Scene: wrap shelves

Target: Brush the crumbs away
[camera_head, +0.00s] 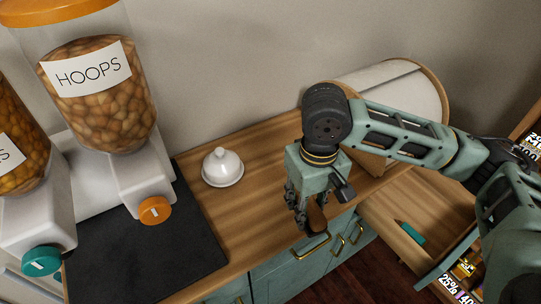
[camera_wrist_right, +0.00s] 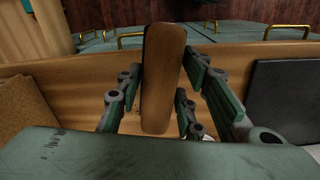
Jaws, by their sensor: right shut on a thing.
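My right gripper (camera_head: 306,212) is over the front part of the wooden counter (camera_head: 255,170), pointing down. It is shut on a brown, wooden-looking brush (camera_head: 317,216). In the right wrist view the brush (camera_wrist_right: 162,80) stands lengthwise between the fingers of the gripper (camera_wrist_right: 160,105). Its bristles are not visible, and I cannot tell whether it touches the counter. My left gripper is not in view.
Cereal dispensers (camera_head: 100,95) stand at the left by a dark mat (camera_head: 150,250). A white domed lid (camera_head: 222,167) sits mid-counter. A bread bin (camera_head: 405,90) is at the back right. An open drawer (camera_head: 430,215) holding a teal item (camera_head: 412,233) juts out at the right.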

